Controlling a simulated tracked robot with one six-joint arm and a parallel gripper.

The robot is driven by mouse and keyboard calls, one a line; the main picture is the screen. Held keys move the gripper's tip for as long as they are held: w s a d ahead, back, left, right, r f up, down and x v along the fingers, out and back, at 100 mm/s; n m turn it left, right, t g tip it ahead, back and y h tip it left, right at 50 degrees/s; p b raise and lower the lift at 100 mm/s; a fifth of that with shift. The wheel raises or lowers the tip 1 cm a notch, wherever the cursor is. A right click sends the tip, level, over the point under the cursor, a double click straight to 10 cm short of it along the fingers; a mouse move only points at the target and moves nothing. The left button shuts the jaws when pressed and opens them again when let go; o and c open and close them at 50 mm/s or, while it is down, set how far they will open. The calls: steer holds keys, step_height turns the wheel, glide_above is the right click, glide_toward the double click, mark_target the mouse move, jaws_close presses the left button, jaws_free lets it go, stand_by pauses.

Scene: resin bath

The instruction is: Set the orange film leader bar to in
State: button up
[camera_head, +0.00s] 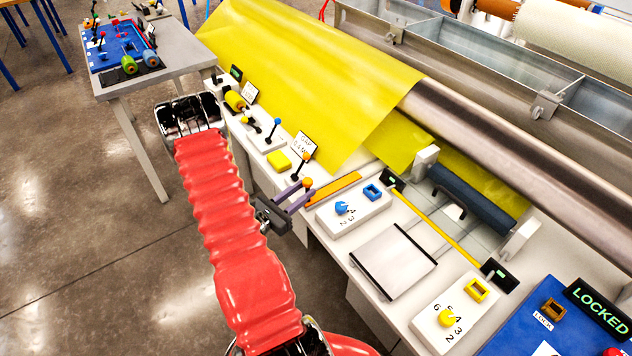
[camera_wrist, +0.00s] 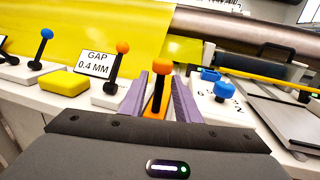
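The orange film leader bar (camera_head: 335,188) lies at the front edge of the white bench. In the wrist view, its orange body (camera_wrist: 157,112) carries an upright black stem with an orange ball (camera_wrist: 162,66) on top. The ball also shows in the head view (camera_head: 307,182). My gripper (camera_head: 302,196) is at this stem, with its purple fingers open. In the wrist view, my gripper (camera_wrist: 160,97) has one finger on each side of the stem, with narrow gaps showing. Part of the bar is hidden by the fingers.
A second orange-ball lever (camera_wrist: 122,47) stands close left, by the "GAP 0.4 MM" sign (camera_wrist: 95,64). A blue dial (camera_head: 342,208) sits to the right. Yellow film (camera_head: 320,70) hangs behind. A "LOCKED" display (camera_head: 600,308) is at far right.

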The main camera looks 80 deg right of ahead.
steer(key=shift+x, duration=3.3)
steer(key=shift+c, duration=0.2)
jaws_close()
